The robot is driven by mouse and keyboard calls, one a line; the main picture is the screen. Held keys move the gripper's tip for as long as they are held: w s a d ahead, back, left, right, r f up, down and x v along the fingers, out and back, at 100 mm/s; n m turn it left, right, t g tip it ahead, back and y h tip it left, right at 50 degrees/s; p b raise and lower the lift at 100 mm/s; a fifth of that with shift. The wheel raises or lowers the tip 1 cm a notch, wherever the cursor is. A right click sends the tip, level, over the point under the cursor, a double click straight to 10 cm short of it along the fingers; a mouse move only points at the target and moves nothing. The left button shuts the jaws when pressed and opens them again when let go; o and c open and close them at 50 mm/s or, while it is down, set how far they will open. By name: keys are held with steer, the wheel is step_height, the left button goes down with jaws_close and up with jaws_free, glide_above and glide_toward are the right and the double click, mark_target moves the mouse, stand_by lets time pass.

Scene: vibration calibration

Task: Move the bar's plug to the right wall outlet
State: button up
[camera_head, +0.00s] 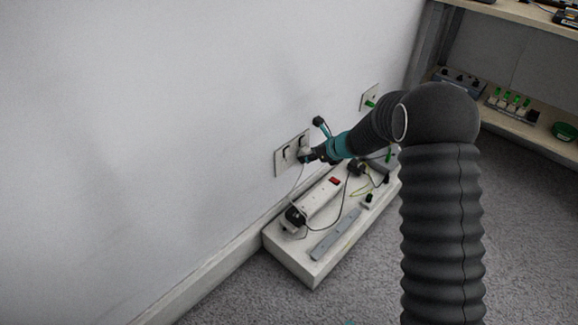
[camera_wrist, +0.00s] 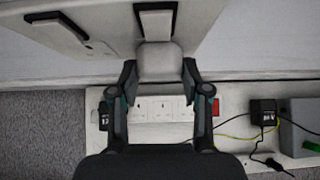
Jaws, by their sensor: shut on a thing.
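My gripper (camera_head: 312,156) is at the wall outlet plate (camera_head: 279,162); the wrist view shows its two fingers (camera_wrist: 159,74) shut on the sides of a pale plug (camera_wrist: 160,60). The plug is up against the lower right part of the plate (camera_wrist: 112,22), below the right switch. Whether it is fully seated cannot be told. A thin pale cable hangs from near the gripper toward the white power bar (camera_head: 318,204). The bar lies below, with a red switch (camera_head: 336,181); its sockets (camera_wrist: 160,109) show between the fingers.
The bar lies on a low white plinth (camera_head: 290,262) along the wall. A grey strip (camera_head: 335,236), a black adapter (camera_wrist: 263,112) and a grey box (camera_wrist: 300,130) share it. A shelf (camera_head: 540,130) stands at right. Carpet in front is clear.

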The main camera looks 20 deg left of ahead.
steer(key=shift+a, duration=0.1)
stand_by(0.7)
steer(key=o, duration=1.2)
steer(key=shift+r, duration=0.1)
steer(key=p+v, duration=0.1)
steer(key=v, duration=0.3)
steer(key=shift+s+d+r, duration=0.1)
steer(key=shift+d+r, duration=0.15)
steer(key=shift+d, duration=0.1)
steer(key=v, duration=1.2)
